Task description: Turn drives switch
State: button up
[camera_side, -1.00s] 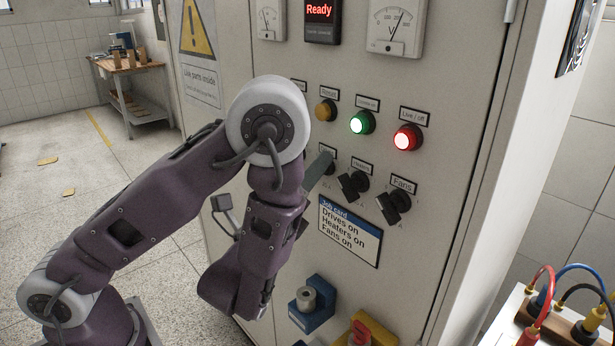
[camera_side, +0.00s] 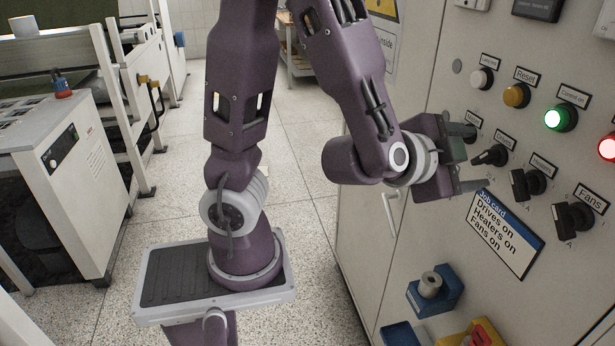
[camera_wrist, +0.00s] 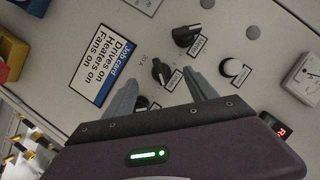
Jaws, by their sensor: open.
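The drives switch is a black rotary knob (camera_side: 490,155) on the cabinet front, second in the switch row; its small label is barely legible. It also shows in the wrist view (camera_wrist: 160,70), turned at a slant. My gripper (camera_side: 474,158) faces the panel with its fingers spread open, one above and one below the knob. In the wrist view my gripper (camera_wrist: 160,80) has a finger on each side of the knob, with gaps and no clear contact. Whether the tips reach past the knob's face, I cannot tell.
The heaters knob (camera_side: 527,183) and fans knob (camera_side: 573,217) sit to the right. Another knob (camera_wrist: 187,36) is near one finger. A lit green button (camera_side: 561,118) and red button (camera_side: 608,147) are above. A job card (camera_side: 506,232) hangs below; blue and yellow fixtures sit lower.

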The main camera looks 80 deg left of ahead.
jog(key=s+a+f+n+g+y, duration=0.1)
jog(key=s+a+n+g+y, duration=0.15)
jog(key=s+a+g, duration=0.4)
jog(key=s+a+f+n+g+y, duration=0.2)
jog(key=s+a+n, duration=0.15)
jog(key=s, duration=0.65)
jog(key=s+d+r+h, duration=0.2)
jog(key=s+d+h, duration=0.2)
jog(key=d+h, duration=0.6)
jog(key=s+a+f+m+g+y, duration=0.3)
jog(key=a+f+m+g+y, duration=0.1)
jog(key=a+y, duration=0.4)
jog(key=shift+f+m, duration=0.2)
jog(key=shift+m, duration=0.6)
jog(key=shift+c, duration=0.3)
